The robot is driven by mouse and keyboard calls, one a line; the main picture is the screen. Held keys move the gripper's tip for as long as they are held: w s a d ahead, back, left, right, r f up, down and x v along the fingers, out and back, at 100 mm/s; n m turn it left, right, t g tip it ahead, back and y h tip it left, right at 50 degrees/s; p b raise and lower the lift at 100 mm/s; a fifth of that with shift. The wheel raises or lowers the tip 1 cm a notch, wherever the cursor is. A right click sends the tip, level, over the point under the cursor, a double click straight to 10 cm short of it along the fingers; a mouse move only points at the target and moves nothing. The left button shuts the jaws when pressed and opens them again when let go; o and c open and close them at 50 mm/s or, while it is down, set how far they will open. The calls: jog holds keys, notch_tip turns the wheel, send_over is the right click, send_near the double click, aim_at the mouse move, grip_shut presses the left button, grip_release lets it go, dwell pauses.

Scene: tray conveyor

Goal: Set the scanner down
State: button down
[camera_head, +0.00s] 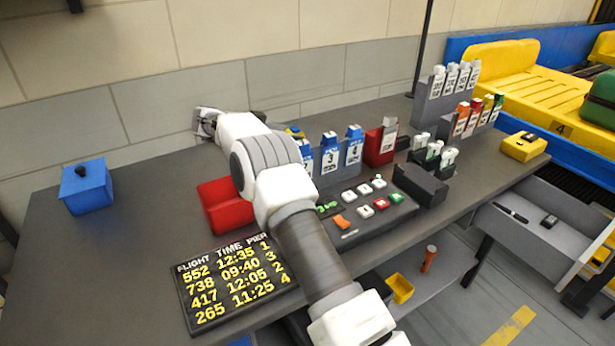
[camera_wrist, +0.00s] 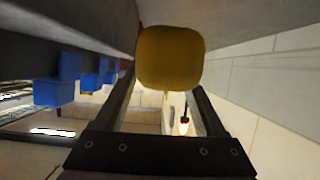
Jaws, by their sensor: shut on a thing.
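In the wrist view the scanner shows as a yellow, rounded block (camera_wrist: 170,57) between the fingertips of my gripper (camera_wrist: 166,80). The gripper is shut on it. The grey tabletop fills the top of this view, close to the scanner; I cannot tell whether they touch. In the head view my fingers are hidden behind my arm, over the back of the grey table (camera_head: 120,240) near the wall. A small yellow patch (camera_head: 293,132) beyond my arm seems to be part of the scanner.
Blue numbered holders (camera_head: 330,155) stand just right of my arm. A red box (camera_head: 222,205) and a flight board (camera_head: 235,285) lie near it. A button panel (camera_head: 365,210) is to the right. A blue box (camera_head: 86,187) stands at left, with bare table around it.

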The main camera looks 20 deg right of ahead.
notch_tip(320, 180, down, 10)
jog(key=shift+b, duration=1.25)
jog(key=shift+f, duration=0.1)
jog(key=shift+c, duration=1.3)
grip_release()
